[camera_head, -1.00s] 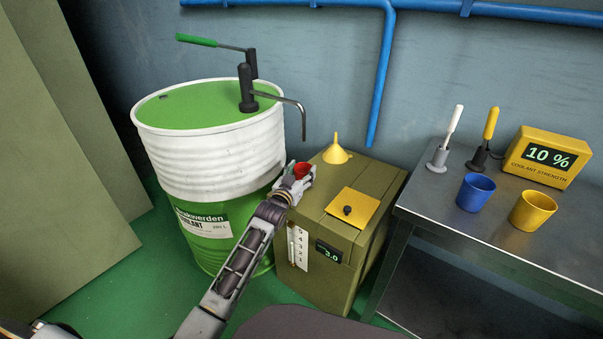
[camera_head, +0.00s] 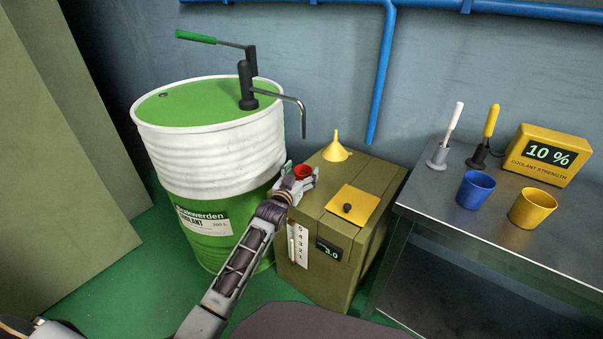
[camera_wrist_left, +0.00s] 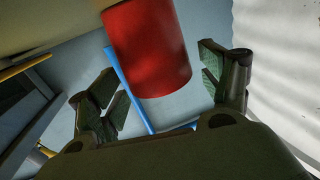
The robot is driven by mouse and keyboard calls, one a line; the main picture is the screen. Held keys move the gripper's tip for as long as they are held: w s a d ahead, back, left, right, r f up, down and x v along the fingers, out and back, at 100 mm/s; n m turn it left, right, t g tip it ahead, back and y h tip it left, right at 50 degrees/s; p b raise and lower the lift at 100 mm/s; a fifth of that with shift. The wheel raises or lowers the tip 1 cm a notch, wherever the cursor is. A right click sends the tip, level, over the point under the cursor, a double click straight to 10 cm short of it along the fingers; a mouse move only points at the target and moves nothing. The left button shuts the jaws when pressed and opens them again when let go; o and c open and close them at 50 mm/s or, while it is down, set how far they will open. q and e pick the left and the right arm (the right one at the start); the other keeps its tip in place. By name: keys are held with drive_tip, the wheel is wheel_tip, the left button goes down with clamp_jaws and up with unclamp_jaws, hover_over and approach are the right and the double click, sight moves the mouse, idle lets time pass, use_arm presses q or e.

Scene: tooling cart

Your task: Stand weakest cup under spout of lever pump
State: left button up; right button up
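The red cup (camera_head: 303,171) is at the left edge of the olive box, below the tip of the lever pump's bent spout (camera_head: 302,120). The lever pump (camera_head: 246,85) stands on the green and white drum. My left gripper (camera_head: 301,180) is at the cup, with one finger on each side. In the left wrist view, the red cup (camera_wrist_left: 150,50) is in front of the open fingers of my left gripper (camera_wrist_left: 160,92), with narrow gaps beside it. A blue cup (camera_head: 475,191) and a yellow cup (camera_head: 532,209) stand on the metal cart. My right gripper is out of view.
The drum (camera_head: 215,165) stands close left of my gripper. The olive box (camera_head: 320,225) carries a yellow funnel (camera_head: 336,150) and a yellow plate (camera_head: 352,204). On the cart (camera_head: 490,235) are two probes and a coolant strength display (camera_head: 548,156) reading 10 %.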

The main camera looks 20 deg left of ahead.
use_arm(q)
drive_tip(key=shift+r, duration=0.1)
drive_tip(key=shift+r, duration=0.45)
drive_tip(key=shift+s, duration=0.45)
drive_tip(key=shift+s+a+p, duration=0.15)
drive_tip(key=shift+s+p, duration=0.25)
drive_tip(key=shift+s, duration=0.25)
drive_tip(key=shift+s+a+p, duration=0.2)
drive_tip(key=shift+s+p, duration=0.25)
drive_tip(key=shift+s, duration=1.25)
drive_tip(key=s+p, duration=0.1)
drive_tip(key=s, duration=0.5)
drive_tip(key=shift+s+a+p, duration=0.15)
drive_tip(key=shift+a+p, duration=0.15)
drive_tip(key=shift+a, duration=0.1)
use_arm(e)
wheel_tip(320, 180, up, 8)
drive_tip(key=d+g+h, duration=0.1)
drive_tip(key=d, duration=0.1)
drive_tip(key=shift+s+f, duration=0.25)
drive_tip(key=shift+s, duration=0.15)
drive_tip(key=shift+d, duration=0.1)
